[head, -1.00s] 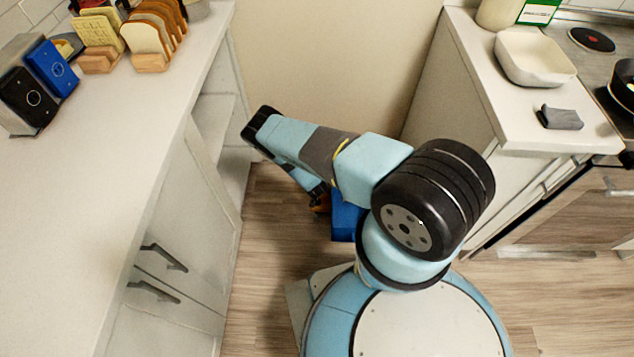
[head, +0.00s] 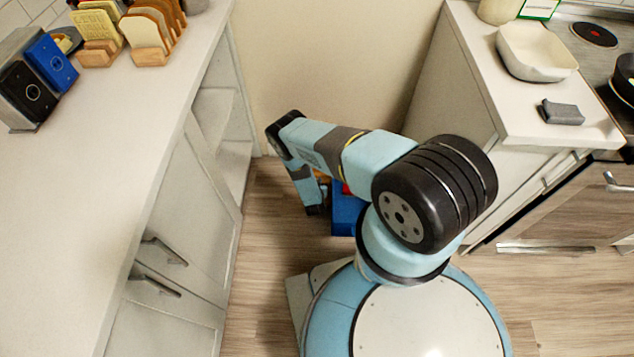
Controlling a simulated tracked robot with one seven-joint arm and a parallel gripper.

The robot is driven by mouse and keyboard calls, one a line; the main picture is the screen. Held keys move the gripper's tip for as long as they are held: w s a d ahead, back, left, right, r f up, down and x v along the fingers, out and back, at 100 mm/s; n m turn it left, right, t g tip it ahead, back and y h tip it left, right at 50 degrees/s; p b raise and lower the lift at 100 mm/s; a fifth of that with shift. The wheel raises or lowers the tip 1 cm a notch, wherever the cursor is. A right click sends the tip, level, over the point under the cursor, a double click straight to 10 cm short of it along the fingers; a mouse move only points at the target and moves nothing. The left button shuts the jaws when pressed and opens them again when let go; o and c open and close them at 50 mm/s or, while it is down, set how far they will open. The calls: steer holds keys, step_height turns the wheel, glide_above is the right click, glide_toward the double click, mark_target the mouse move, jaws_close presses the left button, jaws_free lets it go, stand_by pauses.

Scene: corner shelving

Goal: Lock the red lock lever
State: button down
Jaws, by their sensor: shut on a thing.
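A blue box (head: 346,216) stands on the floor between the counters, partly hidden behind my arm. A small red part (head: 346,188) shows at its top, just below my upper arm. I cannot tell whether this red part is the lock lever or how it is set. My forearm hangs down at the left of the box, with its dark lower joint close to the box's left side. My gripper's fingers cannot be made out; the arm hides that area. A small orange patch shows between the forearm and the box.
A long white counter (head: 120,150) with cabinet doors and an open shelf stands on the left. A white counter on the right holds a white bowl (head: 537,55) and a grey item (head: 562,112). Wooden floor (head: 262,270) is clear left of my base.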

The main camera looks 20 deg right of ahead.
steer(key=shift+s+a+f, duration=0.15)
steer(key=shift+s+a, duration=0.05)
steer(key=c, duration=1.3)
jaws_free()
steer(key=shift+o, duration=0.7)
steer(key=shift+d, duration=0.1)
steer(key=v, duration=1.3)
steer(key=shift+s+r, duration=0.2)
steer(key=shift+s, duration=0.1)
